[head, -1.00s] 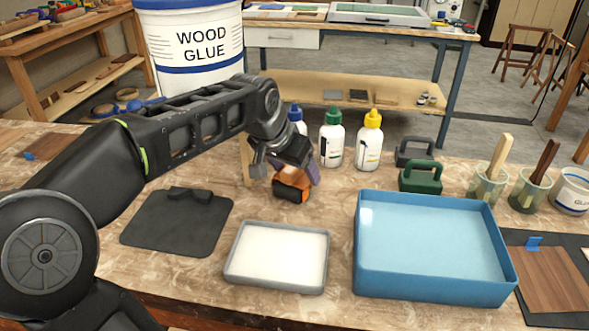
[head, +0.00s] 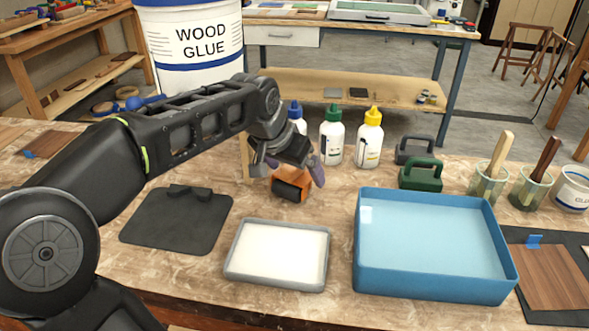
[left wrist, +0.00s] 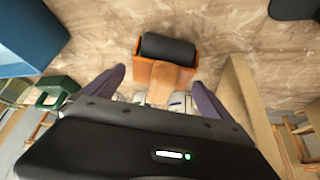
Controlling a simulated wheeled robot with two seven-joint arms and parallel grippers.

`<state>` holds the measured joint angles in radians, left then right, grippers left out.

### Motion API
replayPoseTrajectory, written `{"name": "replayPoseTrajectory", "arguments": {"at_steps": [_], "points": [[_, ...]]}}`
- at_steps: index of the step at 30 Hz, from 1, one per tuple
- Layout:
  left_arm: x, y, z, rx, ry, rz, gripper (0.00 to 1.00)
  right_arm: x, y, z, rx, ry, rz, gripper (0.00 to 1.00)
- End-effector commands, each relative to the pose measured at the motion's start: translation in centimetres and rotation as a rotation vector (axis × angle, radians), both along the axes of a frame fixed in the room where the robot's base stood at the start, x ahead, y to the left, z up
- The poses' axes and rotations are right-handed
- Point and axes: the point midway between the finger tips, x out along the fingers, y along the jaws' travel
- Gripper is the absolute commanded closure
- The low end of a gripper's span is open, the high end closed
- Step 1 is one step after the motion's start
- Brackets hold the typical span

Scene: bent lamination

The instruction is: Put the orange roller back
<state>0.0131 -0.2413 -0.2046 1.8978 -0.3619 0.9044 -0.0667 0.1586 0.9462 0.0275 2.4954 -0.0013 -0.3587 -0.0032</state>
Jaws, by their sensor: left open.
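The orange roller (head: 290,185), with an orange frame and a dark drum, is at the table's back middle, behind the white tray. It also shows in the left wrist view (left wrist: 167,48), drum away from my gripper and handle towards it. My left gripper (head: 294,168) is open above and behind the roller. In the left wrist view its two purple fingers (left wrist: 157,80) stand apart on either side of the handle, with gaps on both sides. It partly hides the roller in the head view. A wooden upright (head: 246,160) stands just left of the roller. My right gripper is not in view.
A white shallow tray (head: 234,270), a blue tub (head: 435,290) and a dark mat (head: 170,225) lie in front. Glue bottles (head: 332,140) stand behind the roller. A green handled block (head: 421,180) is right of them. Bare table shows between the roller and the tray.

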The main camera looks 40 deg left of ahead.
Motion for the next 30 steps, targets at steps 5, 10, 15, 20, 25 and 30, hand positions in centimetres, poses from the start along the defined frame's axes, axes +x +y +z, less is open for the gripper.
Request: {"name": "replayPoseTrajectory", "arguments": {"at_steps": [5,10,15,20,25,30], "points": [[-0.7,0.0,2.4,0.001,-0.005,0.001,0.04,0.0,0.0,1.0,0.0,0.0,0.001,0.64],[-2.4,-0.2,5.5,0.001,-0.006,0.001,0.04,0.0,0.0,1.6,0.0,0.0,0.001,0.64],[-4.2,-0.4,8.7,0.001,-0.006,0.001,0.04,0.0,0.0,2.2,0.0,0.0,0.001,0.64],[-5.4,-0.6,10.7,0.0,-0.004,0.001,0.04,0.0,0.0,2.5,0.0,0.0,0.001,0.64],[-5.8,-0.7,11.3,0.0,-0.002,0.0,0.04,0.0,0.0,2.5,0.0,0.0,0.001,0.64],[-5.8,-0.7,11.3,0.0,-0.001,0.0,0.04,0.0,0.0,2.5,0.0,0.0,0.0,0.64]]}}
